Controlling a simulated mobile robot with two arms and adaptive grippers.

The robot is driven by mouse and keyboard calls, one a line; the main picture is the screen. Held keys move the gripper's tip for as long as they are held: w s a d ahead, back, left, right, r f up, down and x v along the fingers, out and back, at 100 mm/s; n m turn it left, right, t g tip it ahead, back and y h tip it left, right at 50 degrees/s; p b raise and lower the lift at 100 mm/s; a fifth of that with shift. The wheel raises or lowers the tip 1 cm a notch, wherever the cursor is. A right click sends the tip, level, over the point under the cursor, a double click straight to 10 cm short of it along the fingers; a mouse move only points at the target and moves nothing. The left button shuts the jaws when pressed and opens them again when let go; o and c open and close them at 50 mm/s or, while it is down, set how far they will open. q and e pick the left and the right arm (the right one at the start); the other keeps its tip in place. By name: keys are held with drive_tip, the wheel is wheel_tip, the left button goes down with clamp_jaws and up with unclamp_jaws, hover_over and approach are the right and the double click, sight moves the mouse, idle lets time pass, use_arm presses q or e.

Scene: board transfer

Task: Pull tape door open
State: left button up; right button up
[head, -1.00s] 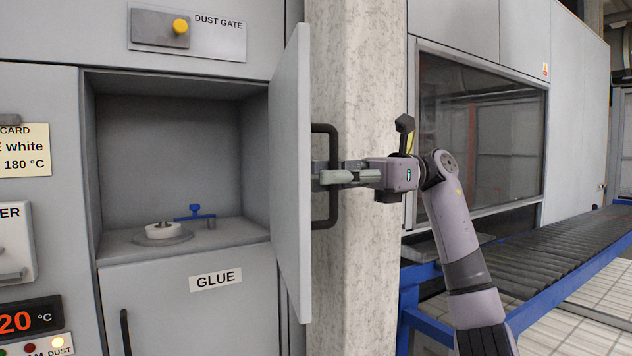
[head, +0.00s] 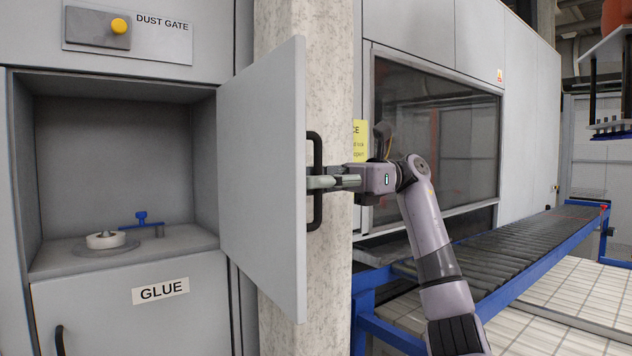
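The tape door (head: 262,170) is a grey hinged panel standing open at the right side of a recess. Its black bar handle (head: 316,215) is on the outer face near the free edge. My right gripper (head: 322,182) is at the handle, its fingers around the middle of the bar, and looks shut on it. The finger contact is partly hidden behind the bar. Inside the open recess (head: 120,160), a white roll (head: 105,240) lies on a round plate beside a blue lever (head: 140,219). My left gripper is not in view.
Below the recess is a panel labelled GLUE (head: 160,290) with its own dark handle (head: 59,340). A concrete pillar (head: 335,285) stands behind the door. A blue-framed roller conveyor (head: 520,245) runs along the windowed machine at right. A yellow knob (head: 119,26) is above.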

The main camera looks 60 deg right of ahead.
drive_tip(key=o, duration=0.5)
drive_tip(key=shift+c, duration=0.2)
drive_tip(key=v, duration=0.7)
drive_tip(key=shift+d, duration=0.2)
idle(0.8)
